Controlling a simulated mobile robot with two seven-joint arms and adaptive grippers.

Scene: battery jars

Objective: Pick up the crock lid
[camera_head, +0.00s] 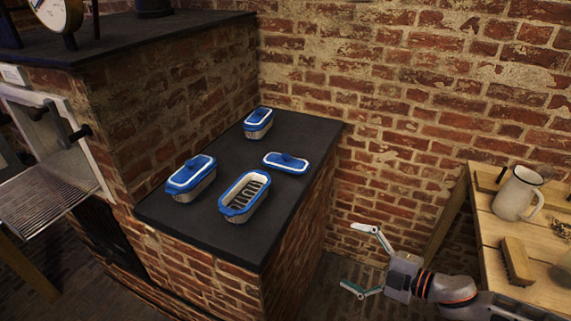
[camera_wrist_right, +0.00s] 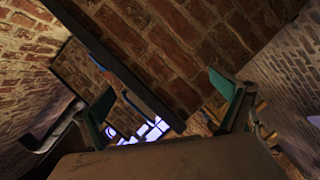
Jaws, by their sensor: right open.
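A loose blue lid with a white rim, the crock lid (camera_head: 286,162), lies on the dark slab, apart from any crock. In front of it stands an uncovered blue-rimmed crock (camera_head: 229,208) with a dark coiled or ribbed form inside. Two lidded crocks stand nearby, one at the left (camera_head: 191,178) and one at the back (camera_head: 258,123). My right gripper (camera_head: 352,259) is open and empty, to the right of the slab and below its top. In the right wrist view its two green-padded fingers (camera_wrist_right: 165,95) are spread with nothing between them. My left gripper is not seen.
The dark slab (camera_head: 215,150) tops a brick block, and its edge lies between my right gripper and the lid. A wooden table (camera_head: 545,290) at the right holds a mug (camera_head: 518,193) and a brush (camera_head: 516,261). Brick walls close off the back.

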